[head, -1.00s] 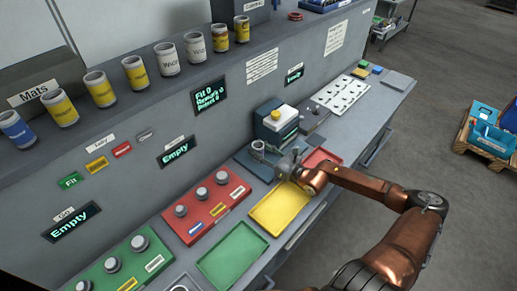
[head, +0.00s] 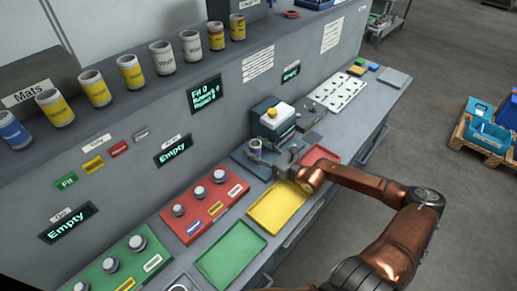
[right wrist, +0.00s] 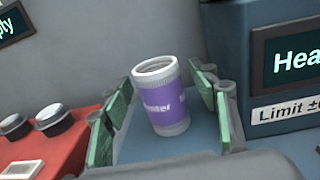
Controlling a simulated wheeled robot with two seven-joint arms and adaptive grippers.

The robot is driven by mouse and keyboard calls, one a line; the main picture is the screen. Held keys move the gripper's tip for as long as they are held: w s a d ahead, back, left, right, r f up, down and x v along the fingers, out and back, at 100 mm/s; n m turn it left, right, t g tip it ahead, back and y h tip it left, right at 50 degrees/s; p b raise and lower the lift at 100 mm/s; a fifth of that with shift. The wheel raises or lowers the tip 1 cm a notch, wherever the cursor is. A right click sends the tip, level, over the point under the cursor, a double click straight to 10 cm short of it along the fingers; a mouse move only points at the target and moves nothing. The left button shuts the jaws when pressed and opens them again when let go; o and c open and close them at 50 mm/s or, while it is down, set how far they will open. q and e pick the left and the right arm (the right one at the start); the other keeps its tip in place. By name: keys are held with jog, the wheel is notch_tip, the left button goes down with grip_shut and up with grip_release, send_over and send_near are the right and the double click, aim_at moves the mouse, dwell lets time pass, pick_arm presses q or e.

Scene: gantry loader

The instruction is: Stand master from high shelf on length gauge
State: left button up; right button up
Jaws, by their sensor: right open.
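The master (head: 256,148), a grey cylinder with a purple label, stands on the blue base plate of the length gauge (head: 272,121), in front of its block. It also shows in the right wrist view (right wrist: 160,98), looking upright on the plate, its open rim up. My right gripper (head: 279,163) is just to the right of the master. In the right wrist view its green-padded fingers (right wrist: 160,115) are spread on both sides of the master, with gaps visible. Part of the gauge's display shows at the right there. My left gripper is not in view.
Yellow (head: 278,206), green (head: 231,253) and red (head: 318,156) trays lie along the bench front. A red block with knobs (head: 205,207) stands left of the gauge. Several labelled cylinders (head: 131,73) line the high shelf. A white perforated plate (head: 338,92) lies beyond the gauge.

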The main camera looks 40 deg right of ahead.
jog(key=s, duration=0.4)
jog(key=s+d, duration=0.1)
jog(key=s, duration=0.6)
jog(key=shift+s+d, duration=0.35)
jog(key=shift+r, duration=0.1)
jog(key=shift+s, duration=0.1)
